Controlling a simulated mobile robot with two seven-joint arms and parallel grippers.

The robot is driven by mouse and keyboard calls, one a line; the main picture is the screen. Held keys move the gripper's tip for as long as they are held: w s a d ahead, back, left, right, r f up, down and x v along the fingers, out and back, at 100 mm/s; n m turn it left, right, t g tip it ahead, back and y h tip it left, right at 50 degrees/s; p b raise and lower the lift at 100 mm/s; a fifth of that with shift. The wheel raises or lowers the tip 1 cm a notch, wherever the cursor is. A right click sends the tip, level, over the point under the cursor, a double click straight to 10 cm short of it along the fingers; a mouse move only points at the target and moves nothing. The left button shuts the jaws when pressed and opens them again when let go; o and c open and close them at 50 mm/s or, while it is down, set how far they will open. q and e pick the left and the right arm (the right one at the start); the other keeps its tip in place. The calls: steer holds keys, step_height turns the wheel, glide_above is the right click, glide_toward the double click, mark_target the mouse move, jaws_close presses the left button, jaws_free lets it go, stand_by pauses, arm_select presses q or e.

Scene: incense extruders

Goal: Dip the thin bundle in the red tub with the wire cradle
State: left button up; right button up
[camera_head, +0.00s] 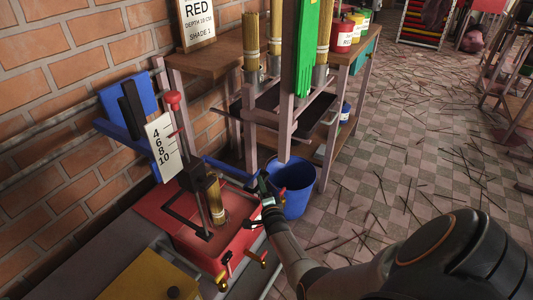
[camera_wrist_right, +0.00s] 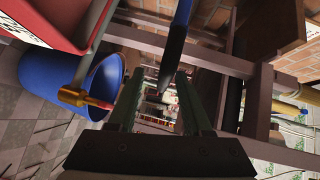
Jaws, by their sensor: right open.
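The red tub (camera_head: 150,215) stands low by the brick wall. The dark wire cradle (camera_head: 181,222) is at the tub. A thin tan bundle (camera_head: 215,197) stands upright at the cradle; I cannot tell how far its lower end is in the tub. A post with a red knob (camera_head: 173,98) and a white depth scale (camera_head: 163,146) rises behind it. A blue bar (camera_head: 228,171) reaches right from the post towards my right gripper (camera_head: 264,190). In the right wrist view my gripper (camera_wrist_right: 158,100) is open, with a dark, blue-ended bar (camera_wrist_right: 177,50) ahead of its fingers. My left gripper is out of view.
A blue bucket (camera_head: 293,186) stands just right of my right gripper. A wooden rack behind holds tan bundles (camera_head: 252,45) and a green one (camera_head: 303,50). A sign (camera_head: 197,20) reads RED, depth 10 cm, shade 1. Sticks litter the tiled floor.

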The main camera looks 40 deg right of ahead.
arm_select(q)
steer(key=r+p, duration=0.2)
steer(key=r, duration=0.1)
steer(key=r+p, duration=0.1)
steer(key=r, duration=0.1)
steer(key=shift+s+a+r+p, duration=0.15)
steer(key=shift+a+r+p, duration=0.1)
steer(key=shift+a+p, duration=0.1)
arm_select(e)
steer(key=v, duration=0.8)
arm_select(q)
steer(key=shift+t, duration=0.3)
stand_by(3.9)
